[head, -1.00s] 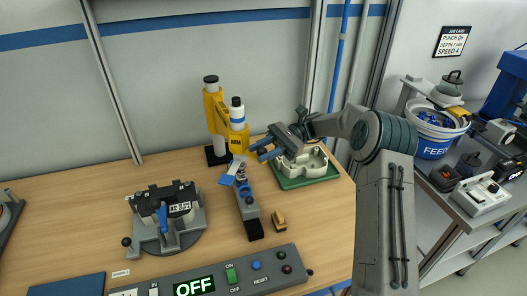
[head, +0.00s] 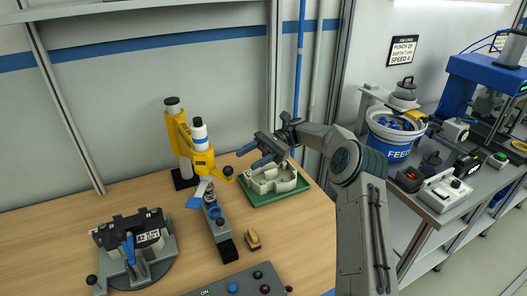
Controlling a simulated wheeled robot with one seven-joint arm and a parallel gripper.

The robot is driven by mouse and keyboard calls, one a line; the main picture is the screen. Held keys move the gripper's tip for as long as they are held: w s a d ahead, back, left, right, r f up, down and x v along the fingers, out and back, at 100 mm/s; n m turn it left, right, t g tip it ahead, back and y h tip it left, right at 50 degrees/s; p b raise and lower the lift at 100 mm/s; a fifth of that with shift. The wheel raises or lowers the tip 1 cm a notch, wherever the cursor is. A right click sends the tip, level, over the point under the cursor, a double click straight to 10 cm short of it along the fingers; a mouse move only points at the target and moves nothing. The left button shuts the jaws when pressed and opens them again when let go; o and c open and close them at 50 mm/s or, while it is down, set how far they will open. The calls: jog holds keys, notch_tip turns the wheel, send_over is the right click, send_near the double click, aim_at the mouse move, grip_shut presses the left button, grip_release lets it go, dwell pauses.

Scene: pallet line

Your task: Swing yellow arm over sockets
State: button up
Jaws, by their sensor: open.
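The yellow arm (head: 203,161) stands on a post (head: 182,152) with a dark base, at the middle of the bench. It carries a white, blue-banded upright cylinder and has a small dark knob at its right side. Below it lies a narrow grey fixture (head: 216,217) with blue parts, which may hold the sockets; they are too small to tell. A blue tag hangs by the arm's lower end. My gripper (head: 252,155) is open and empty, just right of the yellow arm and above the green tray, apart from the arm.
The green tray (head: 252,199) holds a pale block with openings. A small wooden-coloured block (head: 253,240) lies near the fixture. A grey clamp fixture (head: 138,250) stands at left, a control panel (head: 245,284) in front. A FEED bucket (head: 391,140) stands on the right table.

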jog(key=shift+p+v, duration=0.3)
jog(key=shift+v, duration=1.1)
jog(key=shift+w, duration=0.15)
jog(key=shift+p+v, duration=0.3)
jog(key=shift+v, duration=0.65)
jog(key=shift+d, duration=0.1)
